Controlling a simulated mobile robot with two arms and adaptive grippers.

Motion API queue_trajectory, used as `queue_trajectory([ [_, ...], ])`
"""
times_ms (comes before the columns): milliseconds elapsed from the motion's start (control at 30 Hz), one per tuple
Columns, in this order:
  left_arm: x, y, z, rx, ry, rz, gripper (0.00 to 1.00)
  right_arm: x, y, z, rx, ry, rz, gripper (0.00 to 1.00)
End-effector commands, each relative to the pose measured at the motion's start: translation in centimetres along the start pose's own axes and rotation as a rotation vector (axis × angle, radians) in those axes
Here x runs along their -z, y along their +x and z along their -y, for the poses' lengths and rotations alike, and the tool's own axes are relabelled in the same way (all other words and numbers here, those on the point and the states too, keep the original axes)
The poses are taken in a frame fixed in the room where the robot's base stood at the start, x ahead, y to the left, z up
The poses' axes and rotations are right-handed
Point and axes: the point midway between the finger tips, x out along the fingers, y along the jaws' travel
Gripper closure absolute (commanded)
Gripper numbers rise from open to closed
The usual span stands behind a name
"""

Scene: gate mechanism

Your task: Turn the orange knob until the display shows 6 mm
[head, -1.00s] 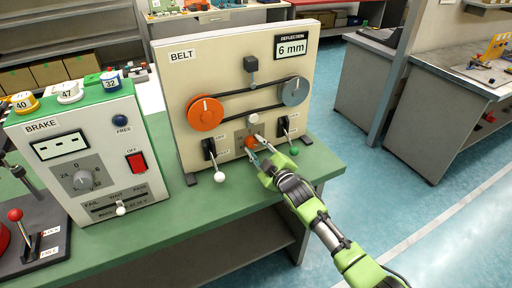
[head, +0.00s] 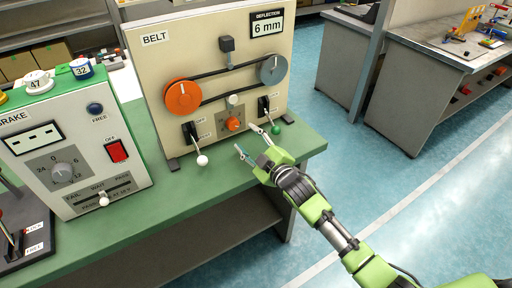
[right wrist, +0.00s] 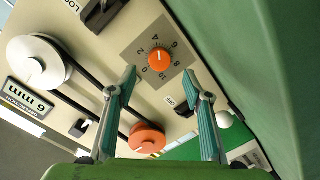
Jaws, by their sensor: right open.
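The small orange knob (head: 234,125) sits on a grey dial plate low on the cream BELT panel (head: 160,60). The deflection display (head: 267,25) at the panel's top right reads 6 mm. My right gripper (head: 246,139) is open and empty, in front of the knob and apart from it. In the right wrist view the knob (right wrist: 159,60) shows its numbered scale and lies beyond the gap between the spread fingers (right wrist: 160,76). The display (right wrist: 30,97) also shows there, rotated. My left gripper is not in view.
A large orange pulley (head: 183,97) and a grey pulley (head: 271,70) carry a black belt above the knob. Levers with a white ball (head: 202,160) and a green ball (head: 276,129) flank it. The BRAKE box (head: 75,150) stands left on the green table (head: 180,195).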

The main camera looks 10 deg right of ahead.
Motion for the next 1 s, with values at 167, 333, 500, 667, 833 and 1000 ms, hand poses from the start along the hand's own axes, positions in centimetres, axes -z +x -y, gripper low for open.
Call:
queue_trajectory([
  [167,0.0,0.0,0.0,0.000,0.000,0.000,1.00,-0.1,-2.9,0.1,0.001,-0.002,0.002,0.54],
  [333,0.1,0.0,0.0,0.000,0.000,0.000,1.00,-0.1,-4.4,0.0,0.001,-0.001,0.002,0.54],
  [500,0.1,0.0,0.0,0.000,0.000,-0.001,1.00,-0.1,-4.8,0.0,0.000,-0.001,0.002,0.54],
  [667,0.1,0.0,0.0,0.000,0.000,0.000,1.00,-0.1,-4.8,0.0,0.000,0.000,0.002,0.54],
  [833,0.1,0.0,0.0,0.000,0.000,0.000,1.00,0.0,-4.8,0.0,0.000,-0.001,0.001,0.54],
  [1000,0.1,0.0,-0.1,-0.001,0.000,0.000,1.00,0.0,-4.8,0.0,0.000,0.000,0.001,0.54],
])
